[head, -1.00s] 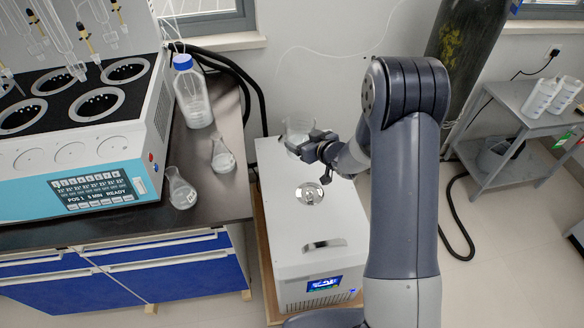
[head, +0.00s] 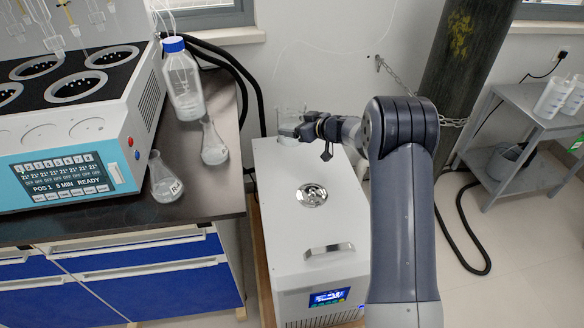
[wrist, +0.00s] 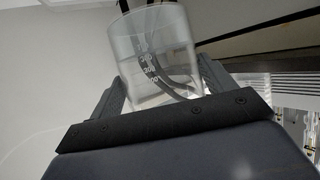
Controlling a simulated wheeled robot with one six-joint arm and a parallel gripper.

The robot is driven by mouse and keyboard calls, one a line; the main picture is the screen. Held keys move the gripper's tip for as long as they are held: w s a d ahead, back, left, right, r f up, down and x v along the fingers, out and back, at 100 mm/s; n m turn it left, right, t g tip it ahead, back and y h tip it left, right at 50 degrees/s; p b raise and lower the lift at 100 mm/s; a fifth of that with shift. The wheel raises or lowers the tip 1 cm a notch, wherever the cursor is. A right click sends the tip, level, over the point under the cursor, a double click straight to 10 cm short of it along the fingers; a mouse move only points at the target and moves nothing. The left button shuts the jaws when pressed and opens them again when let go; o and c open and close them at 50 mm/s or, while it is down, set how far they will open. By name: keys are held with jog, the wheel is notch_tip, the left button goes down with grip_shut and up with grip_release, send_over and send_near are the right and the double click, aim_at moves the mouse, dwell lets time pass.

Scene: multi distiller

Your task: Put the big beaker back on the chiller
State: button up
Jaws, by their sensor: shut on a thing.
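The big beaker (head: 290,120) is clear glass and looks upright at the back end of the white chiller (head: 318,225). My gripper (head: 304,131) is shut on it from the right. In the wrist view the beaker (wrist: 153,52) stands between my two fingers, with white graduation marks on its wall. The beaker appears at or just above the chiller's top; I cannot tell whether its base touches. The chiller's top has a round metal lid (head: 312,195) and a handle (head: 329,250) in front of the beaker.
A dark bench (head: 215,185) at left holds a blue-capped bottle (head: 184,85), two conical flasks (head: 214,145) and the distiller (head: 70,150). A dark gas cylinder (head: 462,70) and a grey cart (head: 535,130) stand at right.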

jog(key=shift+w+f, duration=0.25)
jog(key=shift+w, duration=0.05)
notch_tip(320, 180, down, 10)
jog(key=b, duration=0.3)
jog(key=shift+r+b, duration=0.25)
jog(key=shift+b, duration=0.05)
jog(key=shift+f, duration=0.1)
jog(key=o, duration=1.3)
jog(key=shift+f, duration=0.1)
jog(key=shift+o, duration=0.2)
jog(key=shift+d+r, duration=0.2)
jog(key=shift+r, duration=0.05)
jog(key=p+v, duration=0.2)
jog(key=v, duration=0.9)
jog(key=shift+s+d, duration=0.2)
jog(key=shift+s, duration=0.15)
